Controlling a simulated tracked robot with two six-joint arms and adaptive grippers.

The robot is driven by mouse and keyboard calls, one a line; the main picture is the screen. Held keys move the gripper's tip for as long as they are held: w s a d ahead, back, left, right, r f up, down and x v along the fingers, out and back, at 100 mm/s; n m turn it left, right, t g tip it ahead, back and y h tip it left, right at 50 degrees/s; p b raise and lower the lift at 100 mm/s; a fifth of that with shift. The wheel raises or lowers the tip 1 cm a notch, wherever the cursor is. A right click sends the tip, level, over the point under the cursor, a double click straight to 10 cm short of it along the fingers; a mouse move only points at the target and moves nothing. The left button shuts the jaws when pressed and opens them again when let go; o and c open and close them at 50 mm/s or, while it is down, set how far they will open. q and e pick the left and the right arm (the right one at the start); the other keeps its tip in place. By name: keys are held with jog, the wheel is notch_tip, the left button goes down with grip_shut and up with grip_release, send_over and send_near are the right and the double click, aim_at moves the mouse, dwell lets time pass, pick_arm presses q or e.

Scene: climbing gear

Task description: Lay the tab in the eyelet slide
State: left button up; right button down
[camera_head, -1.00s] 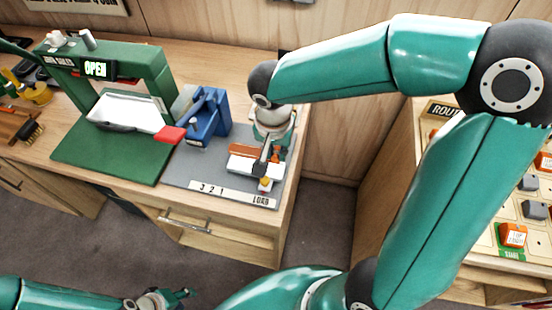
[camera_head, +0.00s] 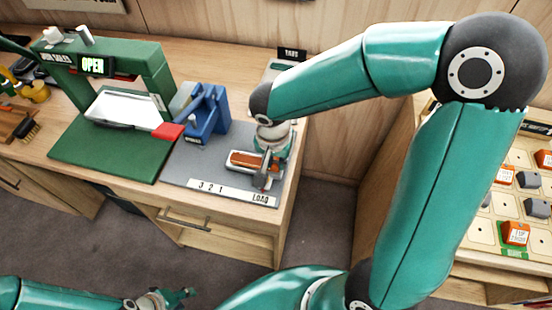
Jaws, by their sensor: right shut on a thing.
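A short orange-brown piece with a pale rim (camera_head: 243,159) lies on the grey mat, at the right end of the bench. It appears to be the tab at the eyelet slide, but I cannot separate the two clearly at this size. My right gripper (camera_head: 267,178) points down at its right end, just above the LOAD mark, and is shut on what seems to be the tab. The wrist hides part of the slide. My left gripper (camera_head: 172,298) is low at the bottom edge, away from the bench; its finger gap is unclear.
A blue press (camera_head: 207,116) stands left of the slide, with a red block (camera_head: 168,131) beside it. A strip marked 3 2 1 LOAD (camera_head: 215,189) runs along the mat's front. A green frame with a green mat (camera_head: 105,155) is further left.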

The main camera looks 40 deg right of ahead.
jog(key=shift+f+b, duration=0.3)
jog(key=shift+b, duration=0.05)
jog(key=c, duration=1.1)
grip_release()
jog(key=shift+r, duration=0.1)
jog(key=shift+r+p, duration=0.75)
jog(key=shift+p, duration=0.35)
jog(key=shift+r, duration=0.4)
jog(key=r, duration=0.3)
jog(key=a+r, duration=0.1)
jog(key=r, duration=0.3)
jog(key=s+r+b, duration=0.1)
jog(key=r, duration=0.2)
jog(key=shift+s+a+r, duration=0.1)
jog(key=shift+a+r, duration=0.05)
jog(key=shift+r, duration=0.2)
